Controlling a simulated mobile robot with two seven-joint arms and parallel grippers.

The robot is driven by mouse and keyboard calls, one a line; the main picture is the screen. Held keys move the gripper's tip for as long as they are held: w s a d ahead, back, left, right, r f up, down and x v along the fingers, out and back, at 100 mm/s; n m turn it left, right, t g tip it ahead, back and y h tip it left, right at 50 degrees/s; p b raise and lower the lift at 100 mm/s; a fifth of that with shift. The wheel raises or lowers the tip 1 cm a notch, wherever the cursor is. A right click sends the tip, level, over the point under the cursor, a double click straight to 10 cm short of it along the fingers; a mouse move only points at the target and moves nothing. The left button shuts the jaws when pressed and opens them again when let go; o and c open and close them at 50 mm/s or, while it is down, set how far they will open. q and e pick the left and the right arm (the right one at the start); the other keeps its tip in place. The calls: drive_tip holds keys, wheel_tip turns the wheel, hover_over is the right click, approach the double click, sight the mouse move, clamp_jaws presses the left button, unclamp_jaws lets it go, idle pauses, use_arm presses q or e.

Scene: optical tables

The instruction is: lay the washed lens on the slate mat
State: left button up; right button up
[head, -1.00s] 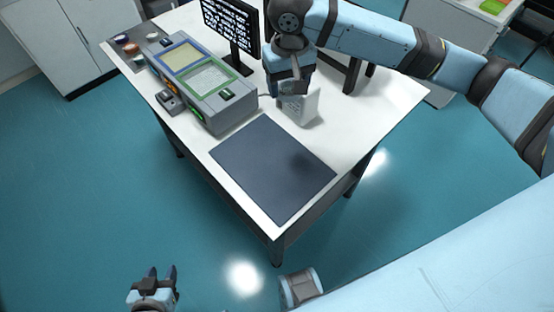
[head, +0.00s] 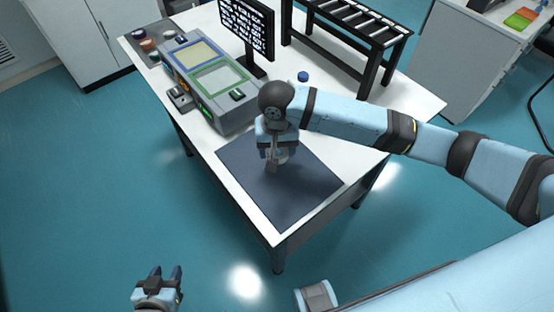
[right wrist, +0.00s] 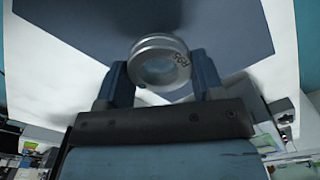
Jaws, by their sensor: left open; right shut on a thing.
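The slate mat (head: 290,200) lies flat on the front part of the white table. My right gripper (head: 278,160) is over the mat's back half, pointing down. It is shut on the lens, a round piece in a silver ring mount with dark lettering (right wrist: 150,47), held between the fingertips (right wrist: 160,78) in the right wrist view. The mat also shows behind the lens there (right wrist: 215,22). In the head view the lens is mostly hidden by the gripper. I cannot tell whether it touches the mat. My left gripper (head: 163,277) is open and empty, over the floor at lower left.
A grey console (head: 214,92) with yellow and green framed panels stands left behind the mat. A monitor (head: 246,28) and a black roller rack (head: 350,35) stand at the back. A small blue-topped item (head: 303,76) is behind my right arm. The mat's front is clear.

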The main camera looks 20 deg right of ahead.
sight(277, 150)
wheel_tip(277, 150, down, 5)
drive_tip(key=shift+f, duration=0.15)
drive_tip(key=shift+f, duration=0.1)
idle(0.3)
drive_tip(key=o, duration=1)
drive_tip(key=shift+r, duration=0.25)
wheel_tip(277, 150, up, 12)
drive_tip(key=shift+f, duration=0.1)
